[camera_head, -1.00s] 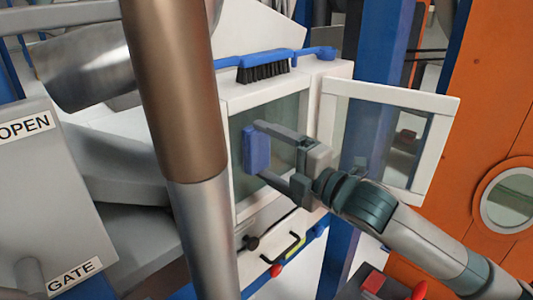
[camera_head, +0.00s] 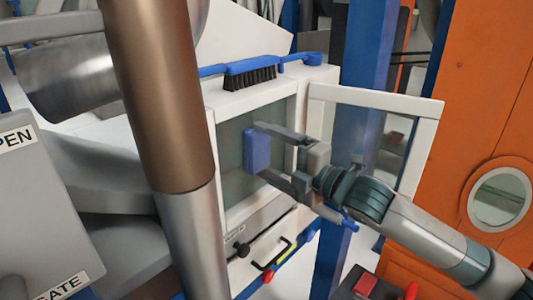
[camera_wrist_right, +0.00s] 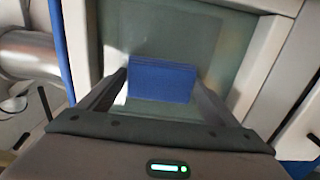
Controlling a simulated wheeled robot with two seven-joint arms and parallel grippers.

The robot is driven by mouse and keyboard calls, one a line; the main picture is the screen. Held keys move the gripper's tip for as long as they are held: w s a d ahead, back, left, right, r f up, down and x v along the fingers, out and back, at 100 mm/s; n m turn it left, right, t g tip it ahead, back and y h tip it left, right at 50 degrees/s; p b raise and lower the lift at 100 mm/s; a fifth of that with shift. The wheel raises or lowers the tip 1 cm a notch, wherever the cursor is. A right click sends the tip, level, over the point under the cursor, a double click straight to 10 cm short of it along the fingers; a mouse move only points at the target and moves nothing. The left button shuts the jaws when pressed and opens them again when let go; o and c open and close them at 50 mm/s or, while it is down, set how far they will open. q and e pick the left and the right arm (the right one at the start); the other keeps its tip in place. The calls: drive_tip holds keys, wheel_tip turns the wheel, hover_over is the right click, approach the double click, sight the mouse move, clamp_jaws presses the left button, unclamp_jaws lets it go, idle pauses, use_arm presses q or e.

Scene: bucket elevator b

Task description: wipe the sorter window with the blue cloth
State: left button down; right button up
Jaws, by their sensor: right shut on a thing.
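The sorter window (camera_head: 233,150) is a grey-green pane set in a white frame on the white cabinet; it also shows in the right wrist view (camera_wrist_right: 165,40). The blue cloth (camera_head: 256,151) is a folded block in front of the pane, left of its middle-right part; it also shows in the right wrist view (camera_wrist_right: 162,80). My right gripper (camera_head: 262,151) is shut on the cloth, with a finger on each side of it. I cannot tell whether the cloth touches the pane. My left gripper is not in view.
A blue brush (camera_head: 250,73) with black bristles lies on top of the cabinet. An open white-framed door (camera_head: 425,150) stands to the right of the window. A brown and silver pipe (camera_head: 165,110) stands in front at left. A black handle (camera_head: 275,254) is below the window.

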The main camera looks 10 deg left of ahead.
drive_tip(key=shift+w+d, duration=0.5)
drive_tip(key=shift+w, duration=0.3)
drive_tip(key=shift+w+d, duration=0.5)
drive_tip(key=shift+w, duration=0.25)
drive_tip(key=shift+p, duration=0.4)
drive_tip(key=shift+s, duration=0.1)
drive_tip(key=shift+s+a, duration=0.55)
drive_tip(key=shift+s, duration=0.2)
drive_tip(key=shift+s+a, duration=0.5)
drive_tip(key=shift+s, duration=0.2)
drive_tip(key=shift+s+a+p, duration=0.3)
drive_tip(key=shift+s+a, duration=0.25)
drive_tip(key=shift+s, duration=0.25)
drive_tip(key=shift+s+a+p, duration=0.25)
drive_tip(key=shift+s+a, duration=0.25)
drive_tip(key=shift+s, duration=0.3)
